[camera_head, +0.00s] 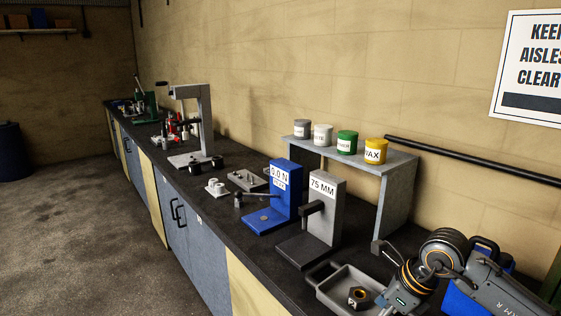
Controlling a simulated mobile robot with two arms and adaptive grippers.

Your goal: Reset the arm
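My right arm (490,287), grey with orange rings at its joint, comes in from the lower right corner. It bends down at the joint, beside a grey tray (336,292) on the bench. My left arm and gripper are not in view.
The dark bench (232,224) carries a blue "0.0 N" gauge (286,190), a grey "75 MM" stand (326,205) and a grey press frame (207,120). Several small tubs stand on a grey riser (399,166). A blue object (485,247) is behind my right arm. The floor at left is clear.

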